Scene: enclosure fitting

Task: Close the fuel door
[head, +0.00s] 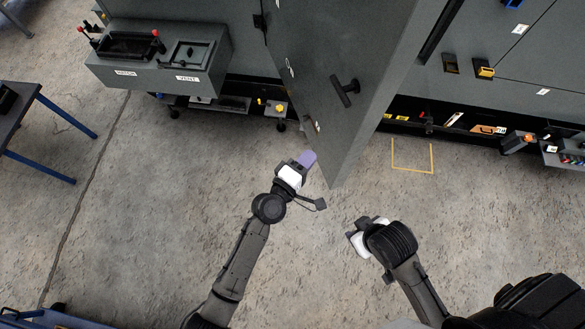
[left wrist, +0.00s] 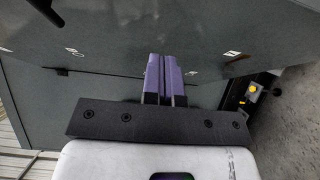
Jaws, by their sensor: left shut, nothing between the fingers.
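A large grey door (head: 350,60) stands swung out from the enclosure, with a black handle (head: 345,92) on its face. I cannot read a label naming it the fuel door. My left gripper (head: 307,159) has purple fingertips and is beside the door's lower left side; contact is unclear. In the left wrist view the purple fingers (left wrist: 165,80) are together and empty, in front of a grey panel (left wrist: 190,30). My right gripper (head: 360,238) hangs over the floor right of the door's lower corner; its fingers are too unclear to judge.
A grey unit (head: 160,60) with vent label and red knobs stands upper left. A blue-legged table (head: 50,120) is at the left. A yellow floor outline (head: 412,170) lies right of the door. The floor (head: 160,220) around my arms is mostly clear.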

